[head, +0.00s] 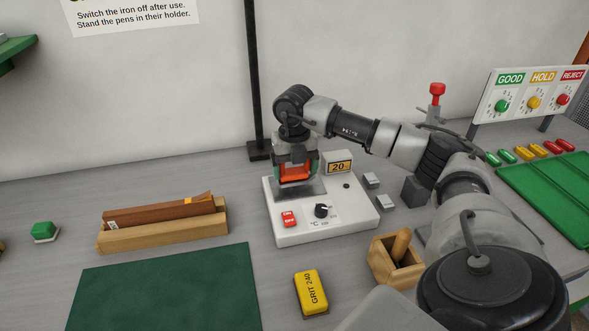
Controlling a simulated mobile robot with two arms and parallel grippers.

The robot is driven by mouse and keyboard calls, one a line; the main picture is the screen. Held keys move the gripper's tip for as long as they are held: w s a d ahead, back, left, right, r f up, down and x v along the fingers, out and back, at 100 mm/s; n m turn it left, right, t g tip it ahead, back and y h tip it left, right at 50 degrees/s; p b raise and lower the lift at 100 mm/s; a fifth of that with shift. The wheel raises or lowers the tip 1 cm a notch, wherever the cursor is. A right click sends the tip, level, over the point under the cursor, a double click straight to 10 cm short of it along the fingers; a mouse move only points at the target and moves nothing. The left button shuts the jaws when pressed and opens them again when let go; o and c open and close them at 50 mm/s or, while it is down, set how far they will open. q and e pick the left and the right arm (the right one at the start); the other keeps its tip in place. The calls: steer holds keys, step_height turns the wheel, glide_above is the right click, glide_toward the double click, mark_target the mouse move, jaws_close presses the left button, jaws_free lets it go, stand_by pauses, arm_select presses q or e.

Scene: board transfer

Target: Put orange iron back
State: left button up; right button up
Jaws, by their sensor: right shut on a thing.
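My right gripper (297,165) reaches in from the right and points down over the back left of the white station (345,228). It is shut on the orange iron (295,173), whose orange part shows between the fingers. The iron is just above or touching a grey metal plate (308,193) on the station; I cannot tell which. Its upper part is hidden by the gripper. The station has a red ON/OFF switch (289,219), a black dial (322,211) and a display (339,167) reading 20. My left gripper is not in view.
A yellow grit block (311,291) and a wooden box (384,262) are in front. A green tray (545,205) is at the right. A black post (254,80) stands behind.

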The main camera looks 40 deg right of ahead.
steer(key=shift+f, duration=0.65)
steer(key=shift+f, duration=0.2)
steer(key=o, duration=0.7)
steer(key=shift+r, duration=0.65)
step_height(320, 180, up, 11)
steer(key=shift+r+b, duration=0.1)
steer(key=shift+b, duration=0.65)
